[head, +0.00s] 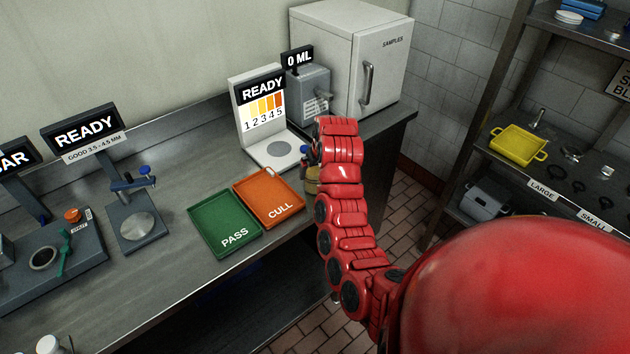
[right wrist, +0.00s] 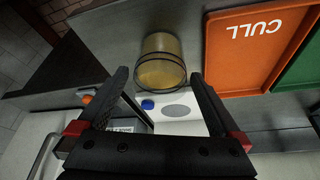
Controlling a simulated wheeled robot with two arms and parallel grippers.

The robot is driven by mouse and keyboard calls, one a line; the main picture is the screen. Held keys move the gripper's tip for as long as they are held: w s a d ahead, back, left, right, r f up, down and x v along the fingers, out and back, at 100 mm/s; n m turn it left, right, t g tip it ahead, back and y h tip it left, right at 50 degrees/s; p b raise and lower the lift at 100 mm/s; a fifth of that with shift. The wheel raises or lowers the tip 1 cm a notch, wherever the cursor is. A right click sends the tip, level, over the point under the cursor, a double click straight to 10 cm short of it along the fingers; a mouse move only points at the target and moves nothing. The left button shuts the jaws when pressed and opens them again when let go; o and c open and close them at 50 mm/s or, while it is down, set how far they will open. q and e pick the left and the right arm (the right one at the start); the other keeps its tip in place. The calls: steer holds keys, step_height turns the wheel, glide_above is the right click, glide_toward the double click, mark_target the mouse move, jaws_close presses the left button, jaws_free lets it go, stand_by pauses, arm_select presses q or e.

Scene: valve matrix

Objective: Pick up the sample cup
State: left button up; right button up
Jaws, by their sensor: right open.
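The sample cup (right wrist: 162,62) is a short round cup with a clear rim and amber-yellow contents. In the right wrist view it stands out between the tips of my right gripper (right wrist: 157,76), whose two dark fingers are spread wide with space on both sides. In the head view only a small amber part of the cup (head: 312,186) shows beside my red right arm at the counter's front edge. My right gripper (head: 310,155) is mostly hidden behind the wrist there. I cannot tell how deep the cup is between the fingers. My left gripper is not in view.
The orange CULL tray (head: 262,187) and green PASS tray (head: 215,237) lie left of the cup. Behind are the READY colour-chart stand (head: 240,125), a grey 0 ML device (head: 312,90) and the white SAMPLES fridge (head: 345,35). A shelf rack (head: 570,100) stands at right.

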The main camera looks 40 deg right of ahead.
mark_target(315, 174)
steer(key=shift+w+f+p, duration=0.15)
steer(key=shift+f+p, duration=0.05)
steer(key=shift+p, duration=0.15)
steer(key=p+x, duration=0.1)
steer(key=x, duration=0.2)
steer(key=shift+w+p, duration=0.15)
steer(key=shift+p, duration=0.15)
steer(key=shift+w+f, duration=0.2)
steer(key=shift+f, duration=0.4)
steer(key=shift+d, duration=0.1)
steer(key=c, duration=1.4)
steer(key=shift+r, duration=0.1)
